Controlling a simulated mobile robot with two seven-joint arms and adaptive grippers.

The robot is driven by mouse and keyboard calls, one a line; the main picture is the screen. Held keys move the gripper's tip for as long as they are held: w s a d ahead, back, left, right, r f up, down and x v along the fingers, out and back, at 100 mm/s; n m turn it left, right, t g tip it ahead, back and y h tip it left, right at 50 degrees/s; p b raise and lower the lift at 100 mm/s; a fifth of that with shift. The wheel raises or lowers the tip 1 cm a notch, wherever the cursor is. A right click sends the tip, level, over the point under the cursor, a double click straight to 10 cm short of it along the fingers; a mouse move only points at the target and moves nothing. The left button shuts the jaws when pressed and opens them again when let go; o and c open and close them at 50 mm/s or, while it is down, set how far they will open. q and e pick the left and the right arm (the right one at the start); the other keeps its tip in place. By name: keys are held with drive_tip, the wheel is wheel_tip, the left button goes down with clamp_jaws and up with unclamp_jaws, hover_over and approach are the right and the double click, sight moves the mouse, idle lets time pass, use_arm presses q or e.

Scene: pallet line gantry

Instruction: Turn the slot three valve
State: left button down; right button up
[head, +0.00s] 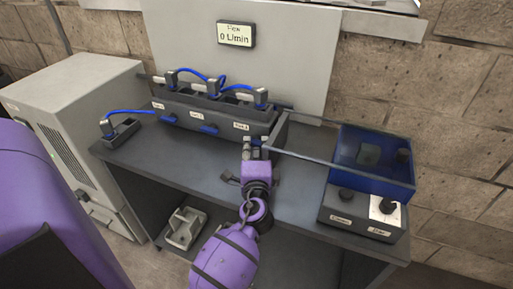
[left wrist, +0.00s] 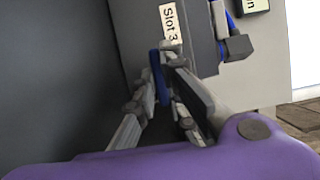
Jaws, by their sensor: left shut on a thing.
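The slot three valve has a blue handle (left wrist: 158,78), seen in the left wrist view beside the white "Slot 3" label (left wrist: 169,24). In the head view my left gripper (head: 255,146) hides this handle, below the Slot 3 label (head: 241,126) at the right end of the dark manifold (head: 222,116). My left gripper (left wrist: 161,82) has its fingers on both sides of the blue handle and is shut on it. The other two blue valve handles (head: 208,129) (head: 166,118) lie lengthwise along the manifold front. My right gripper is not in view.
A display (head: 236,34) on the back panel reads 0 L/min. Blue hoses with plugs (head: 213,86) rise above the manifold. The bench (head: 305,186) between is clear.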

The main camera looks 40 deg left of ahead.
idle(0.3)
use_arm(q)
drive_tip(key=c, duration=1.8)
unclamp_jaws()
drive_tip(key=shift+s+d+f, duration=0.1)
drive_tip(key=shift+s+d, duration=0.2)
drive_tip(key=shift+s, duration=0.15)
drive_tip(key=v, duration=1.1)
